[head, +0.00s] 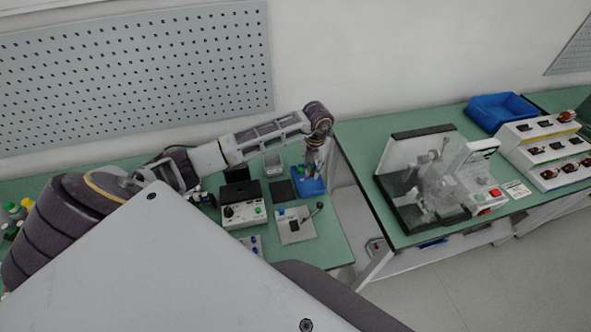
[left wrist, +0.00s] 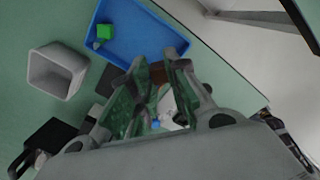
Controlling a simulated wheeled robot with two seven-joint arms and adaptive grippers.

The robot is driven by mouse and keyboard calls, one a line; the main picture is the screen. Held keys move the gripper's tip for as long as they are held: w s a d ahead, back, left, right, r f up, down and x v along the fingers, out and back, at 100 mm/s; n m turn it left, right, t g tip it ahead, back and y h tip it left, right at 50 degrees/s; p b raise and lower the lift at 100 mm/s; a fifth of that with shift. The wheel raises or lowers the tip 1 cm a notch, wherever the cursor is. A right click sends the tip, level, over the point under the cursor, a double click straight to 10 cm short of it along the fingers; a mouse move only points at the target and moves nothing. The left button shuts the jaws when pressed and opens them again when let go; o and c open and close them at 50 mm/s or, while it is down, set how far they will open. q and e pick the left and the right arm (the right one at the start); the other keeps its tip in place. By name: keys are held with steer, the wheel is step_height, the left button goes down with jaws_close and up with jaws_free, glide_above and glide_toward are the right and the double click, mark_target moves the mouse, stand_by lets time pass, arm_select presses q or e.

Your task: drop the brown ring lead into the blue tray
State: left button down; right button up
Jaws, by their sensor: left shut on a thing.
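My left gripper (head: 312,166) is over the blue tray (head: 314,189) on the left green table. In the left wrist view its fingers (left wrist: 159,68) are shut on a small brown thing (left wrist: 158,75), which I take to be the brown ring lead; the fingers hide most of it. The blue tray (left wrist: 150,38) lies just beyond the fingertips, with a green block (left wrist: 104,32) in its left part. I cannot tell how high the lead is above the tray. My right gripper is not in view.
A grey open cup (left wrist: 58,72) stands beside the tray. A control box (head: 243,213) and a plate with a lever (head: 295,228) are nearer on the same table. A gap separates it from the right table, which holds a test fixture (head: 440,180) and a blue bin (head: 500,110).

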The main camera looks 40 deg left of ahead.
arm_select(q)
steer(key=shift+w+a+f+n+p, duration=0.1)
steer(key=shift+a+n+p, duration=0.4)
steer(key=shift+n, duration=2.05)
steer(key=shift+a+r+n+p, duration=0.1)
steer(key=shift+a+n, duration=0.8)
steer(key=shift+n, duration=1.6)
steer(key=shift+w+a+f+n+p, duration=0.1)
steer(key=shift+a+n+p, duration=0.4)
steer(key=shift+n, duration=2.05)
steer(key=shift+a, duration=0.2)
steer(key=shift+f+b, duration=0.15)
steer(key=shift+b, duration=0.2)
steer(key=shift+f+b, duration=2.15)
steer(key=shift+f, duration=0.7)
steer(key=c, duration=1.3)
jaws_free()
